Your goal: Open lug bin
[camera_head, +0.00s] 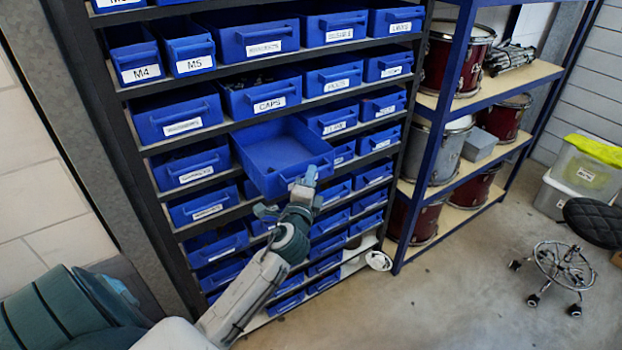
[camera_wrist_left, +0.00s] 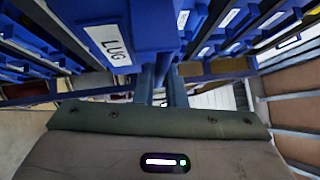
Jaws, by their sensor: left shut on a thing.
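The lug bin (camera_head: 280,150) is a blue drawer-like bin in the middle of the rack. It is pulled out well past its neighbours, and its inside looks empty. Its white label reading LUG (camera_wrist_left: 109,45) shows in the left wrist view. My left gripper (camera_head: 309,180) is shut on the front handle of the lug bin, at the bin's front right corner in the head view. The gripper covers part of the bin's front. My right gripper is in neither view.
Rows of other labelled blue bins surround it, with the CAPS bin (camera_head: 262,97) just above. A shelf unit with drums (camera_head: 447,150) stands to the right. A wheeled stool (camera_head: 560,265) stands on the floor at the right. The floor between is clear.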

